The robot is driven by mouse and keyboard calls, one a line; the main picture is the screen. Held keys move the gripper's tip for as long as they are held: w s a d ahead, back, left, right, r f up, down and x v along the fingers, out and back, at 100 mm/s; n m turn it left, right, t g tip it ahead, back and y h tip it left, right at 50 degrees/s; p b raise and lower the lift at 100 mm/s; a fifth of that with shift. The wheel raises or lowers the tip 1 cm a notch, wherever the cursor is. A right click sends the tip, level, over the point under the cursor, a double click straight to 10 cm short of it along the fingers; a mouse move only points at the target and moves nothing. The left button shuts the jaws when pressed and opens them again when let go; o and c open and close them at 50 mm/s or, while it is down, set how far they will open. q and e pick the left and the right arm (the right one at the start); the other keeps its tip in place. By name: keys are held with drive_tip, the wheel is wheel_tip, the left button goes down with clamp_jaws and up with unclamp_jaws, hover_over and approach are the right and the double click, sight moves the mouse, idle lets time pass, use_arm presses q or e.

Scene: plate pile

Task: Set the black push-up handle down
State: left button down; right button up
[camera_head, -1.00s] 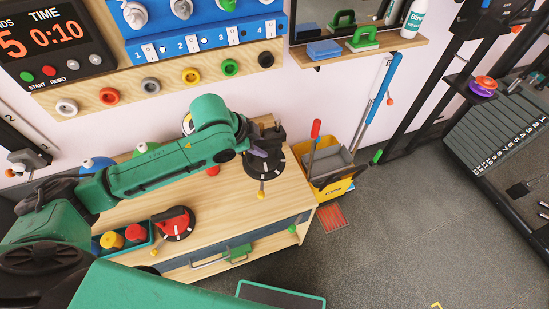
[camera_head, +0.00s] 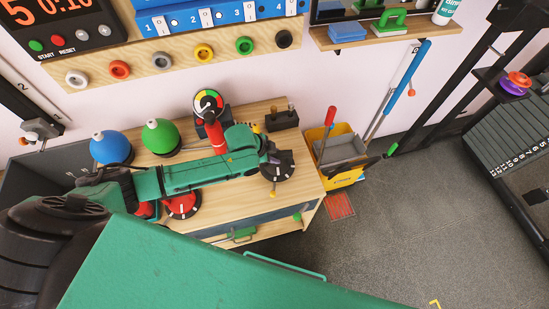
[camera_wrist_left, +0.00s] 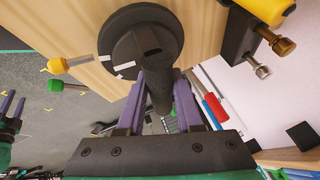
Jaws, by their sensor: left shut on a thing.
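The black push-up handle (camera_head: 285,174) is at the right end of the wooden bench. It has a round black base with white marks and an upright black grip. My left gripper (camera_head: 275,158) is over it, with the arm reaching in from the left. In the left wrist view, the purple fingers of the gripper (camera_wrist_left: 160,78) are shut on the black grip, and the round base (camera_wrist_left: 125,32) lies beyond the fingertips, close to the wood. I cannot tell whether the base touches the bench.
The wooden bench (camera_head: 312,178) also bears a red-and-black disc (camera_head: 183,207), a blue ball (camera_head: 108,148), a green ball (camera_head: 160,136) and a coloured gauge (camera_head: 208,102). A yellow bucket (camera_head: 345,180) stands right of the bench. The floor beyond is mostly clear.

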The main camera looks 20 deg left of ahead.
use_arm(q)
drive_tip(key=shift+w+f, duration=0.15)
drive_tip(key=shift+f, duration=1)
drive_tip(key=c, duration=0.6)
unclamp_jaws()
drive_tip(key=shift+f, duration=0.15)
drive_tip(key=shift+o, duration=0.2)
drive_tip(key=shift+r, duration=0.2)
drive_tip(key=p+v, duration=0.1)
drive_tip(key=v, duration=1.1)
